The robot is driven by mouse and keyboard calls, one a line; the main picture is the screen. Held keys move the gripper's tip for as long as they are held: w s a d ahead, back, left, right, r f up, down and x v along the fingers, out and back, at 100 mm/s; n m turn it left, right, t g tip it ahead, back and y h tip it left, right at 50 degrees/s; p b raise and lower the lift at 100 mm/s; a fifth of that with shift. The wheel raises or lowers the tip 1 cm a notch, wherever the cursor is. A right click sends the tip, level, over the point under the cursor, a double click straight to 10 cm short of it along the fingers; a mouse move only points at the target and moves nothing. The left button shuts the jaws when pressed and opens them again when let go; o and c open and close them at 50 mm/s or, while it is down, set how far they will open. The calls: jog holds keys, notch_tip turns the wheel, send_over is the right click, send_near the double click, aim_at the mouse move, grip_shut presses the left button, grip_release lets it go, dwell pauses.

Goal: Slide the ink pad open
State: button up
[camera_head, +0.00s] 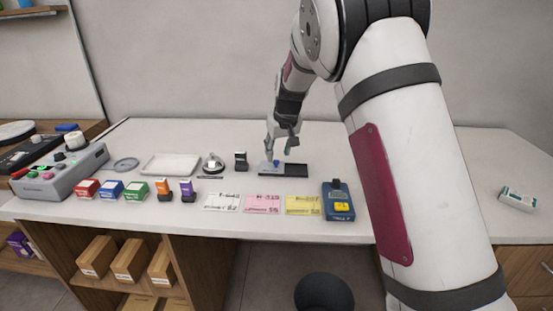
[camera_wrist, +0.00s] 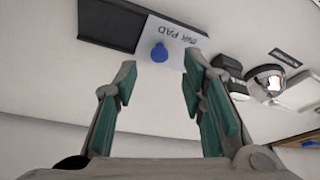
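The ink pad (camera_head: 297,170) lies on the counter below my gripper. It is a long dark tray with a pale grey, lettered lid over its left part in the head view; the dark part at the right is uncovered. In the wrist view the lid (camera_wrist: 184,37) reads "INK PAD" and carries a round blue knob (camera_wrist: 159,52); the dark tray (camera_wrist: 112,24) extends to the left. My gripper (camera_head: 281,150) is open. In the wrist view its fingertips (camera_wrist: 160,72) are spread, with the knob showing just beyond the gap between them. Contact with the knob cannot be told.
A dark stamp (camera_head: 241,161) and a silver bell (camera_head: 212,163) stand left of the pad. Pink (camera_head: 262,203) and yellow slips (camera_head: 303,204) lie in front, with a blue device (camera_head: 338,201) at right. The counter behind the pad is clear.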

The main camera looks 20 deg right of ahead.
aim_at(276, 161)
jog(key=shift+x, duration=1.95)
jog(key=shift+c, duration=0.6)
grip_shut()
